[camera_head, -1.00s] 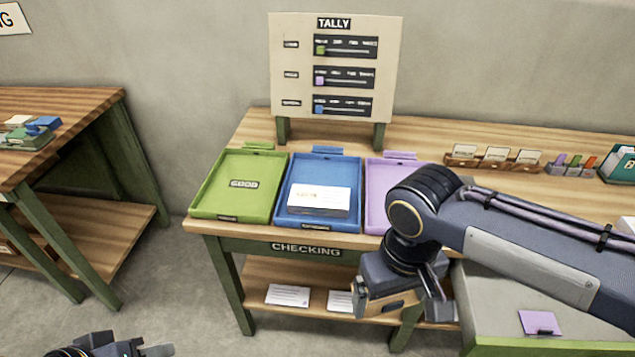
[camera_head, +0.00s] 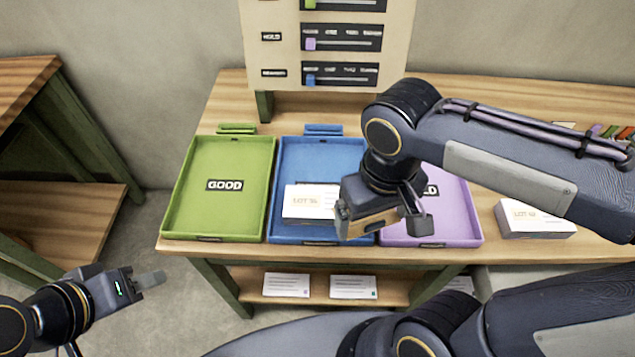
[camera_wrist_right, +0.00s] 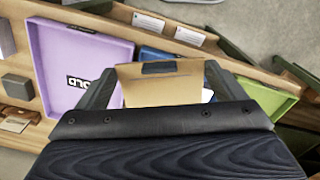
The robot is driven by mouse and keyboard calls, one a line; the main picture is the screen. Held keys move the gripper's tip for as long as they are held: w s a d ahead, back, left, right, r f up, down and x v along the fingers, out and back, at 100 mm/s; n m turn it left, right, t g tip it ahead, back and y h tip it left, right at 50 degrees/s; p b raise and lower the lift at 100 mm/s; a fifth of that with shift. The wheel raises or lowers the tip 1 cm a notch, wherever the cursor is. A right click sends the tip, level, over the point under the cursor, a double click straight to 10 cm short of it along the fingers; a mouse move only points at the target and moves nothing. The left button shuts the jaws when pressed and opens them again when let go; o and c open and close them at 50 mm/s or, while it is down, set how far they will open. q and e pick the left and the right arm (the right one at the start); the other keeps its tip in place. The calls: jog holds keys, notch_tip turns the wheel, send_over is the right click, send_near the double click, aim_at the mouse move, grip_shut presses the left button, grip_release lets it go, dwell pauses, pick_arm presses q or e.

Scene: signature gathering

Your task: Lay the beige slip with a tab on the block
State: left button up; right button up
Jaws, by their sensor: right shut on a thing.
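My right gripper (camera_head: 382,218) is shut on the beige slip (camera_head: 366,228), over the front of the blue and purple trays. In the right wrist view the slip (camera_wrist_right: 160,90) lies between the fingers, with a dark tab (camera_wrist_right: 158,67) at its far edge. A white block (camera_head: 302,206) with a "LOT" label lies in the blue tray (camera_head: 290,155), just left of the slip; its right end is close to or behind the gripper. My left gripper (camera_head: 140,280) is low at the left, away from the trays; its finger gap is unclear.
The green GOOD tray (camera_head: 202,165) is left of the blue one. The purple tray (camera_head: 455,215) is right, partly hidden by my right arm. Another white LOT block (camera_head: 535,218) lies on the table further right. The tally board (camera_head: 265,60) stands behind.

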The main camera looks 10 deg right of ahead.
jog(key=w+a+f, duration=0.3)
jog(key=w+f, duration=0.1)
jog(key=w, duration=0.4)
send_over(324, 209)
jog(key=f, duration=0.5)
jog(key=shift+s+d, duration=0.15)
jog(key=shift+s, duration=0.15)
jog(key=shift+w+f, duration=0.2)
jog(key=shift+f, duration=1.65)
